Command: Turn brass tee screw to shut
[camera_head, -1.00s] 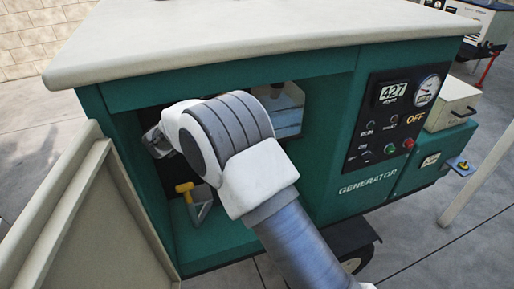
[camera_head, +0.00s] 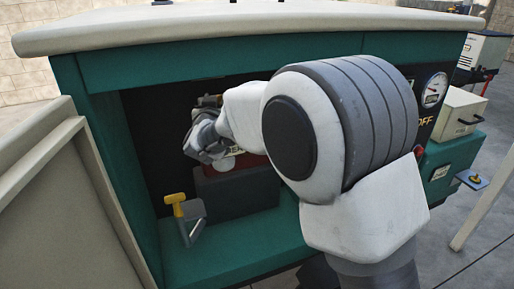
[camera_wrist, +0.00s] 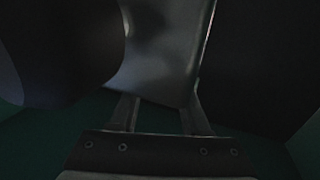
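No brass shows there.
A yellow tee handle on a grey bracket (camera_head: 184,212) stands on the bay floor. A dark box with a red top (camera_head: 235,188) sits behind my arm. The cream door (camera_head: 75,205) is open at left. A cream lid (camera_head: 260,28) overhangs the bay.

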